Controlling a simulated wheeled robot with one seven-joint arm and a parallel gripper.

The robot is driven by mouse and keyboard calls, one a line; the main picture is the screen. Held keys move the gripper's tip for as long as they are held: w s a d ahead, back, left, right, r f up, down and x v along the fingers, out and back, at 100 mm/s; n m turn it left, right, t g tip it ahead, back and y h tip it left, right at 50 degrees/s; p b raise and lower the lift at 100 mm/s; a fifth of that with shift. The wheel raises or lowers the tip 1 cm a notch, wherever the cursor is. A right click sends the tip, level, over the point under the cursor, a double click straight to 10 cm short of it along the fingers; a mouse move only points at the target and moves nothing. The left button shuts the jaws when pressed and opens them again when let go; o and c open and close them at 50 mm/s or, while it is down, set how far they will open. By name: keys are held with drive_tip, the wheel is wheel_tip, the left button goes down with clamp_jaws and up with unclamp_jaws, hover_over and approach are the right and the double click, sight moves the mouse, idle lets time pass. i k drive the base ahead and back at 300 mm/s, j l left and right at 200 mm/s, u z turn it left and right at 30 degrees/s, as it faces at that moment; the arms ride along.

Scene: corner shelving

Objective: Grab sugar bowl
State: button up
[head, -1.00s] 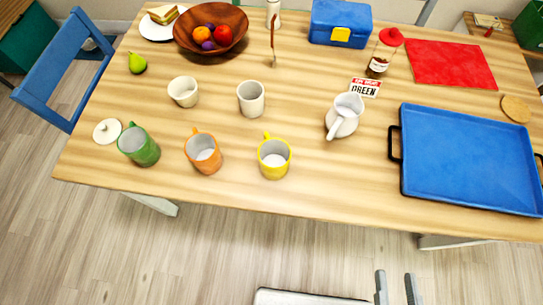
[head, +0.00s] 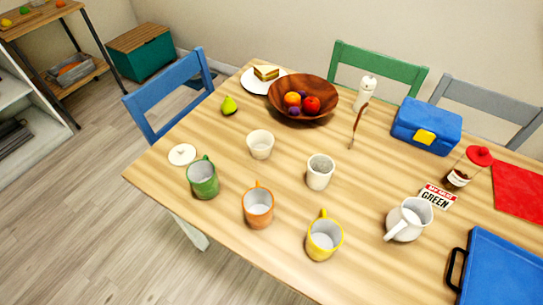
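A small white bowl (head: 260,145) without a handle stands upright on the wooden table, left of the middle. It looks like the sugar bowl, but I cannot be sure. A round white lid (head: 182,154) with a knob lies apart from it, near the table's left edge. A taller pale cup (head: 320,172) without a visible handle stands to the right of the bowl. My gripper is not in view.
Green (head: 203,179), orange (head: 257,206) and yellow (head: 324,237) mugs stand along the table's near side. A white pitcher (head: 408,220) and a blue tray (head: 500,268) are at right. A wooden fruit bowl (head: 302,99) stands behind. A blue chair (head: 168,95) is at the left edge.

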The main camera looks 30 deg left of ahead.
sight(260, 144)
drive_tip(key=i+j, duration=0.1)
drive_tip(key=j, duration=0.6)
drive_tip(key=i+j, duration=0.15)
drive_tip(key=j, duration=0.6)
drive_tip(key=i+j, duration=0.1)
drive_tip(key=j, duration=0.6)
drive_tip(key=i+j+z, duration=0.1)
drive_tip(key=j, duration=0.6)
drive_tip(key=i+j, duration=0.1)
drive_tip(key=j, duration=0.65)
drive_tip(key=i+j, duration=0.1)
drive_tip(key=j, duration=0.6)
drive_tip(key=i+j, duration=0.1)
drive_tip(key=j, duration=0.6)
drive_tip(key=z, duration=0.05)
